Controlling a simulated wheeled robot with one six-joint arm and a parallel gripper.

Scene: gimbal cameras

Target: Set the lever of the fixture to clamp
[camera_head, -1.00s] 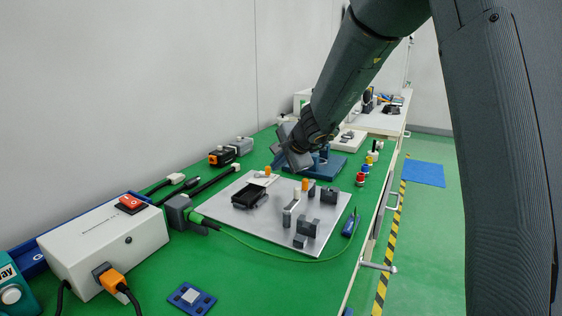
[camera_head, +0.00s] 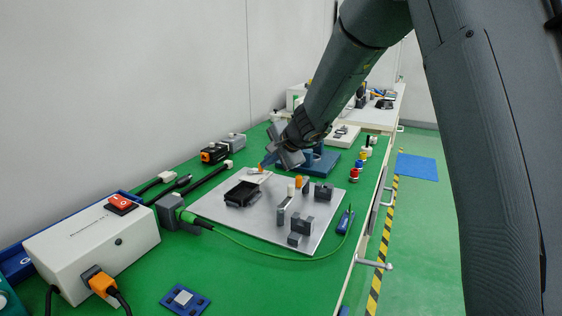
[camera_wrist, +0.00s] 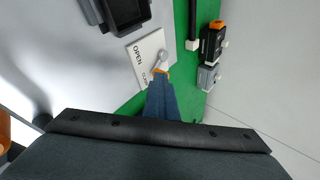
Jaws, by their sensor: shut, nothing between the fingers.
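The fixture is a grey plate (camera_head: 250,218) on the green bench. At its far left corner lies a white label (camera_head: 253,177), which also shows in the wrist view (camera_wrist: 143,50) with "OPEN" readable and a second word partly hidden. The lever has a round grey part (camera_wrist: 162,57) at the label's edge and an orange part (camera_wrist: 161,72) beside it; the orange also shows in the head view (camera_head: 261,168). My gripper (camera_head: 266,162) is shut with nothing in it. Its blue fingertips (camera_wrist: 161,80) are right at the orange part, partly covering it; contact is unclear.
A black tray (camera_head: 242,193) and several grey blocks (camera_head: 301,225) stand on the plate. Black connectors (camera_head: 214,153) lie behind it along the wall. A blue stand (camera_head: 320,160) is right of my gripper. A green cable (camera_head: 270,250) crosses the front.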

